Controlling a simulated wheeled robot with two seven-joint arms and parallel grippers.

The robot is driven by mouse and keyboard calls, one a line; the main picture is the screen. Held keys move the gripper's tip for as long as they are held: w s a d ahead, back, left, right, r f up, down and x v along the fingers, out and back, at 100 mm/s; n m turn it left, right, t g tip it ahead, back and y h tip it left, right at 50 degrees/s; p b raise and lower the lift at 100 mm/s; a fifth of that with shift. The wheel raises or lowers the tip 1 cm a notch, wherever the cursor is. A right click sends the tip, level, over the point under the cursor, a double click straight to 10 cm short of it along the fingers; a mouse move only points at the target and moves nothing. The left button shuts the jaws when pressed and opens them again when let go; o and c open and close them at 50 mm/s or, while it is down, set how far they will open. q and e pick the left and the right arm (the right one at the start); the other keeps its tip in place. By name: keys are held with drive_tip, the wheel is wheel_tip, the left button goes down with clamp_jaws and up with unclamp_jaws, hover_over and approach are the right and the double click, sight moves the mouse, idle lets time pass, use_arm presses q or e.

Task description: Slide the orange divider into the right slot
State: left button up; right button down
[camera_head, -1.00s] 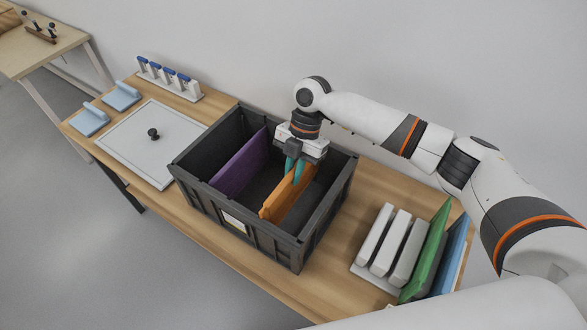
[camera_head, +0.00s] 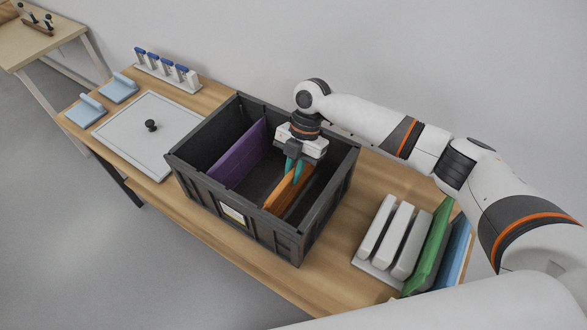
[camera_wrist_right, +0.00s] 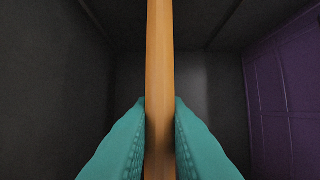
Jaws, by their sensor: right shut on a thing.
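The orange divider (camera_head: 288,191) stands inside the dark grey crate (camera_head: 172,165), in its right part. My right gripper (camera_head: 294,170) is shut on the divider's top edge, with the teal fingers on either side of it. In the right wrist view the divider (camera_wrist_right: 159,70) runs straight up the middle between the teal fingertips (camera_wrist_right: 160,115). A purple divider (camera_head: 238,153) stands in the crate to the left, and it also shows at the right of the wrist view (camera_wrist_right: 288,100). The divider's lower edge and the slot are hidden, so I cannot tell how it is seated. My left gripper is not in view.
Right of the crate, a rack (camera_head: 377,270) holds grey-white pieces, with a green panel (camera_head: 430,250) and a blue panel (camera_head: 455,255) beside it. Left of the crate lie a grey lid (camera_head: 120,133) with a black knob, and light blue pieces (camera_head: 86,110). The crate's walls surround my gripper.

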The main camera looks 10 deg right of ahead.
drive_tip(key=shift+f+b, duration=0.4)
drive_tip(key=shift+f, duration=0.3)
drive_tip(key=c, duration=1.3)
unclamp_jaws()
drive_tip(key=b+v, duration=0.1)
drive_tip(key=v, duration=1.1)
drive_tip(key=shift+b, duration=0.4)
drive_tip(key=shift+s+f, duration=0.1)
